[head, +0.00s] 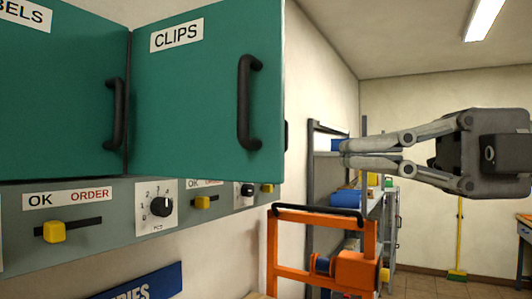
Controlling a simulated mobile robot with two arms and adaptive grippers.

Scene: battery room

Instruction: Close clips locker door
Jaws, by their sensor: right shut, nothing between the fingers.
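The green clips locker door (190,105) carries a white CLIPS label and a black vertical handle (247,103) near its right edge. It stands partly open, hinged on its left side, with its right edge swung out toward me. The locker's inside is hidden behind it. My right gripper (345,153) is shut and empty, to the right of the door's free edge. Its fingers point left, and a gap shows between the fingertips and the door. My left gripper is not in view.
The green labels locker door (55,95) is left of the clips door. Below runs a grey panel (110,222) with yellow sliders and knobs. An orange frame (315,225) stands below my right gripper. Shelving (325,180) stands behind; a yellow broom (459,240) leans at the far wall.

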